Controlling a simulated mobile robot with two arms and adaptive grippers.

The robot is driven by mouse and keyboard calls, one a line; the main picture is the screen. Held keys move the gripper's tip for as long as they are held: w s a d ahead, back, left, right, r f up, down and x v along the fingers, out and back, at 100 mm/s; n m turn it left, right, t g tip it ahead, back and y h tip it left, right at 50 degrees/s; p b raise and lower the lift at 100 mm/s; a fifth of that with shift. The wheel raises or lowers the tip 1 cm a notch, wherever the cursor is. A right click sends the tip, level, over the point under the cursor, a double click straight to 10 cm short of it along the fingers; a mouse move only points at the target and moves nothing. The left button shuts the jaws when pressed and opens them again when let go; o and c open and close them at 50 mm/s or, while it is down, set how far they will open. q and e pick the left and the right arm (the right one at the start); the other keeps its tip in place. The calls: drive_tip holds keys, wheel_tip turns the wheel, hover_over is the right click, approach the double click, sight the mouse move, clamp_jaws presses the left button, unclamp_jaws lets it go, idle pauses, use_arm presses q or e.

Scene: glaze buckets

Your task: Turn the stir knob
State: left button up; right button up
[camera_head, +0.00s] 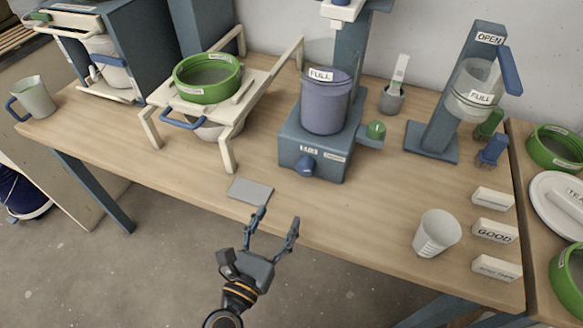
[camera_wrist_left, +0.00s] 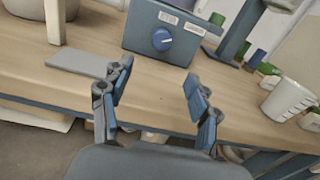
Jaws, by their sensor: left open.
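The stir knob is most likely the round blue knob (camera_head: 306,165) on the front of a blue-grey base unit (camera_head: 325,178), below a small label. The knob also shows in the left wrist view (camera_wrist_left: 162,39), ahead of the fingers. A purple bucket marked FULL (camera_head: 326,103) stands on the base. A green knob (camera_head: 376,130) sits on the unit's right side. My left gripper (camera_head: 273,225) is open and empty, at the table's front edge, short of the knob and apart from it. Its two fingers also show in the left wrist view (camera_wrist_left: 153,85). My right gripper does not show.
A flat grey plate (camera_head: 250,191) lies near the left fingers. A white cup (camera_head: 436,234) and label blocks (camera_head: 494,231) stand at the right. A cream stand (camera_head: 232,148) with a green sieve (camera_head: 207,78) is left of the unit. The wood before the unit is clear.

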use_arm(q)
drive_tip(key=p, duration=0.2)
approach(303, 171)
drive_tip(key=shift+w+d+r+n, duration=0.2)
drive_tip(key=shift+w+r+n, duration=0.1)
drive_tip(key=shift+w, duration=0.25)
drive_tip(key=x, duration=0.6)
drive_tip(key=shift+w+f, duration=0.15)
drive_tip(key=shift+f, duration=0.05)
drive_tip(key=shift+x, duration=0.8)
drive_tip(key=shift+d, duration=0.1)
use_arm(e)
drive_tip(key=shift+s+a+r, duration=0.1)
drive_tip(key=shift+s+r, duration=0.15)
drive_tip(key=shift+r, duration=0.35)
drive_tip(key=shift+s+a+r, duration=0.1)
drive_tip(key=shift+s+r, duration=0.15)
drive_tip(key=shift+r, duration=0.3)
use_arm(q)
drive_tip(key=c, duration=1.2)
drive_tip(key=shift+o, duration=0.2)
drive_tip(key=shift+p, duration=0.3)
